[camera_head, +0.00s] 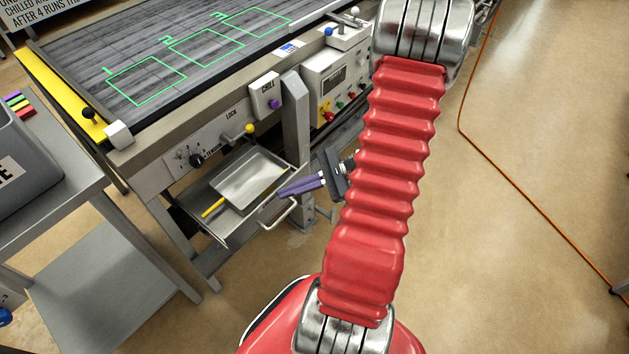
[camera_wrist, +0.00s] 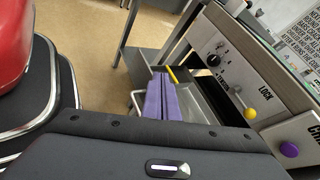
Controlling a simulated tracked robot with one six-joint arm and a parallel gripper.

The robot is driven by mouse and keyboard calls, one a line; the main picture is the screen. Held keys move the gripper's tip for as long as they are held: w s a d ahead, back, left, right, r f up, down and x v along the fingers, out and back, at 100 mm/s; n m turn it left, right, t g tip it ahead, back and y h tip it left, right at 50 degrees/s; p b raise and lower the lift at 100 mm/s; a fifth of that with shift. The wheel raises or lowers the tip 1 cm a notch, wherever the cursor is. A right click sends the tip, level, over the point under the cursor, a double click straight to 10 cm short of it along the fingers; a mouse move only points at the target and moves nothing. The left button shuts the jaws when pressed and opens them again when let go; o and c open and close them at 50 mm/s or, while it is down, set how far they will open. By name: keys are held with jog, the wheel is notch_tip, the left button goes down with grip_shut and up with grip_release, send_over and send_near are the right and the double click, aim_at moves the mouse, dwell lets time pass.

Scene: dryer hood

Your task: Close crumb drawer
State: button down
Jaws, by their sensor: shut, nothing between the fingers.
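The metal crumb drawer (camera_head: 243,224) sticks out open under the machine's frame. Its bar handle (camera_head: 281,214) is at the front. A grey pan (camera_head: 250,180) and a yellow stick (camera_head: 213,208) show in the drawer area. My gripper (camera_head: 285,191) has purple fingers that are shut and empty. In the head view they point left, close above the handle and the drawer's front edge; contact cannot be told. In the wrist view my gripper (camera_wrist: 164,78) covers part of the drawer (camera_wrist: 205,104), and the handle (camera_wrist: 135,102) shows left of the fingers.
A machine leg (camera_head: 297,120) stands just behind my gripper. The control panel with a lock lever (camera_head: 237,133) and a chill box (camera_head: 264,95) is above the drawer. A steel cart (camera_head: 85,270) stands at left. Open floor lies right; an orange cable (camera_head: 520,185) crosses it.

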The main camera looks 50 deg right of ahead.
jog(key=s+d+f+m+t+h, duration=0.9)
jog(key=s+d+f+m+h, duration=0.1)
jog(key=d+f+m, duration=0.3)
jog(key=shift+d+f+m, duration=0.3)
jog(key=shift+d+m, duration=0.4)
jog(key=shift+w, duration=0.15)
jog(key=w, duration=1.3)
jog(key=shift+w+a, duration=0.25)
jog(key=shift+w, duration=0.15)
jog(key=shift+d, duration=0.15)
jog(key=shift+w, duration=0.15)
